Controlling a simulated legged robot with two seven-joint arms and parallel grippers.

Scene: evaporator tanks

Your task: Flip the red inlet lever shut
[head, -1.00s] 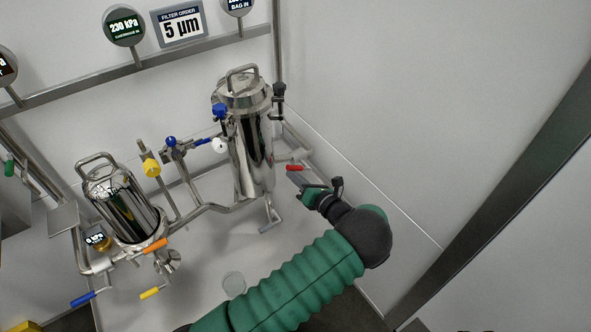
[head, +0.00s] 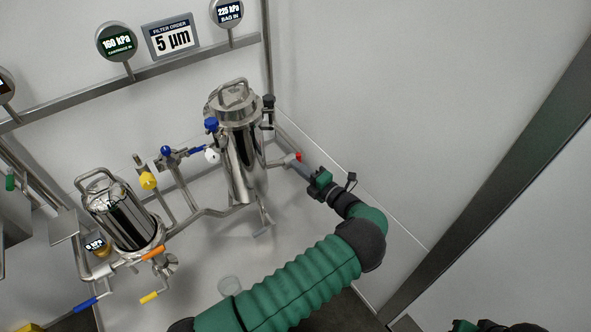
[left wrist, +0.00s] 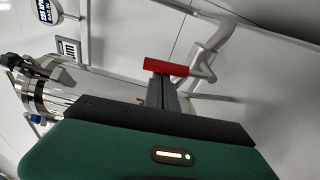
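The red inlet lever (head: 298,156) is at the right of the tall steel filter tank (head: 240,150), on a pipe low at its side. In the left wrist view the red lever (left wrist: 166,68) lies across the ends of my fingers. My left gripper (head: 301,167) is at the lever, its fingertips touching or almost touching it. Its fingers (left wrist: 162,92) look closed together, with no clear gap; I cannot see the lever between them. My right gripper (head: 485,326) shows only partly at the bottom edge, and its fingers are hidden.
A shorter steel tank (head: 122,215) stands at the left, with orange (head: 153,252), blue (head: 86,304) and yellow (head: 149,297) levers. Pressure gauges (head: 116,42) hang above. The wall is close on the right, behind my left gripper.

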